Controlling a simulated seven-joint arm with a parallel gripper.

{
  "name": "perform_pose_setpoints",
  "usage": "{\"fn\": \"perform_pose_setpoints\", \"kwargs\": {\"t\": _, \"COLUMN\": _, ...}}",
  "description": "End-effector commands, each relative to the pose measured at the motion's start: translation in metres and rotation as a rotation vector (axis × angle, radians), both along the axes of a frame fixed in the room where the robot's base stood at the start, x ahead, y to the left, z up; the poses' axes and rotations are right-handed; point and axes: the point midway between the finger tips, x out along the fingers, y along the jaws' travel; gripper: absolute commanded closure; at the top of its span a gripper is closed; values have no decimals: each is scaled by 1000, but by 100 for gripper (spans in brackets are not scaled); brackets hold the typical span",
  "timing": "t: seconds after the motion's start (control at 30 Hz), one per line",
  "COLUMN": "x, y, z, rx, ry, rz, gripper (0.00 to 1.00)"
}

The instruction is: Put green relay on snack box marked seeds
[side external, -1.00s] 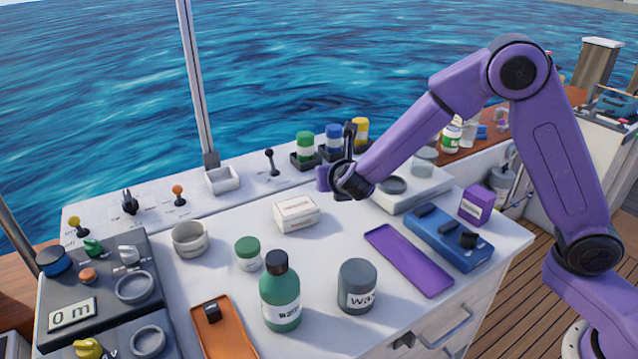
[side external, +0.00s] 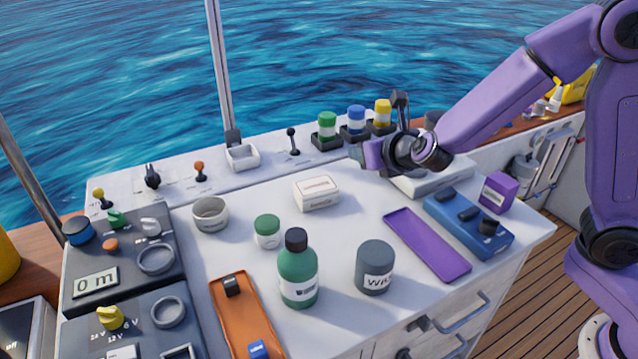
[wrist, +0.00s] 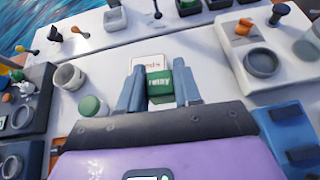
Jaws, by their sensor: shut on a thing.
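My gripper (wrist: 158,86) is shut on the green relay (wrist: 159,80), a small green block with white lettering held between the two blue-grey fingers in the wrist view. The snack box (side external: 317,193) is small and white, lying on the white counter. In the wrist view the box (wrist: 149,60) shows just beyond the relay, which partly covers it; red letters ending in "eds" can be read. In the side view my gripper (side external: 357,156) is raised, to the right of and behind the box. The relay cannot be made out there.
A white jar with green lid (side external: 267,231), a grey ring cup (side external: 210,214), a green bottle (side external: 298,276) and a dark wax jar (side external: 375,267) stand around the box. A purple tray (side external: 427,245) and blue panel (side external: 469,224) lie to the right. Levers line the back ledge.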

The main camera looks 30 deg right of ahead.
Motion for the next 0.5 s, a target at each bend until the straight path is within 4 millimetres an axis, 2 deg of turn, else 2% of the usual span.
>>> {"fn": "perform_pose_setpoints", "kwargs": {"t": 0.17, "x": 5, "y": 3, "z": -2, "rx": -8, "ry": 8, "rz": 56, "gripper": 100}}
{"fn": "perform_pose_setpoints", "kwargs": {"t": 0.27, "x": 16, "y": 7, "z": -8, "rx": -9, "ry": 10, "rz": 62, "gripper": 100}}
{"fn": "perform_pose_setpoints", "kwargs": {"t": 0.5, "x": 59, "y": 19, "z": -28, "rx": -10, "ry": 9, "rz": 61, "gripper": 100}}
